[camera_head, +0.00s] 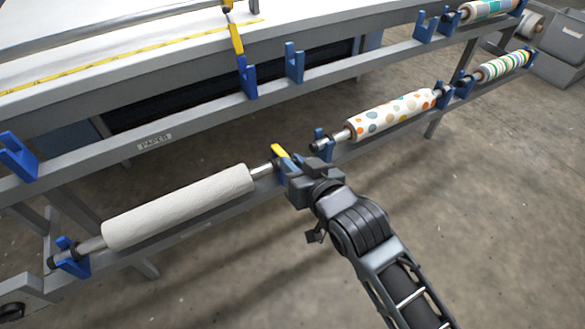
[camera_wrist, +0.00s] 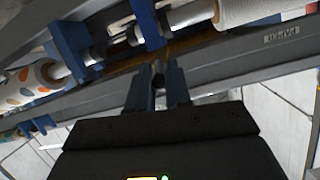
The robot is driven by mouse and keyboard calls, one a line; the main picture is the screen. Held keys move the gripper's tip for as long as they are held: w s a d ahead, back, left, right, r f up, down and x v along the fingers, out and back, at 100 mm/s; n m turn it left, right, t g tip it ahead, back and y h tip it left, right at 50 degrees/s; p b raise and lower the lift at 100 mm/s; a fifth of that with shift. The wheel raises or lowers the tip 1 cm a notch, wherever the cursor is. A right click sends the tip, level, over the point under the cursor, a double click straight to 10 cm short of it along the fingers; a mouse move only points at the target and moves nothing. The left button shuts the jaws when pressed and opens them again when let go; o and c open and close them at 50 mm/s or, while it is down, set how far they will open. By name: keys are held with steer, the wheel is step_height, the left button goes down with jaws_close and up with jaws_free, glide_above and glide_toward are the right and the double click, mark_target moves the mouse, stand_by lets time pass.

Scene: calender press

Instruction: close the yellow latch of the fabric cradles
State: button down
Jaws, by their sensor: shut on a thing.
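The yellow latch (camera_head: 279,151) shows on the lower rail at the right end of the white roll (camera_head: 180,207), on a blue cradle partly hidden by my gripper. My gripper (camera_head: 296,168) is right at this latch, its jaws closed on part of it. In the wrist view, the fingers (camera_wrist: 158,88) point at the rail with a small grey round part between their tips, and a dull yellow strip (camera_wrist: 125,62) lies just beyond them. The latch's exact angle is hard to tell. Another yellow latch (camera_head: 236,38) stands upright on a blue cradle (camera_head: 247,78) on the upper rail.
A dotted roll (camera_head: 390,115) and a striped roll (camera_head: 503,65) lie in blue cradles farther right. A blue cradle (camera_head: 321,142) stands close to the right of my gripper. The table with a yellow tape (camera_head: 120,68) is behind. The floor (camera_head: 500,200) at right is clear.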

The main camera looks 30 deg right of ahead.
steer(key=shift+s+a+f+t+b, duration=0.1)
steer(key=shift+f+t+b, duration=0.05)
steer(key=shift+f+b, duration=0.35)
steer(key=shift+s+a+f+t+b, duration=0.15)
steer(key=shift+f+b, duration=0.2)
steer(key=shift+f, duration=0.2)
steer(key=shift+d, duration=0.1)
steer(key=c, duration=1.1)
jaws_free()
steer(key=shift+w, duration=0.1)
steer(key=shift+r, duration=0.1)
steer(key=shift+d, duration=0.1)
steer(key=v, duration=0.7)
steer(key=shift+s, duration=0.35)
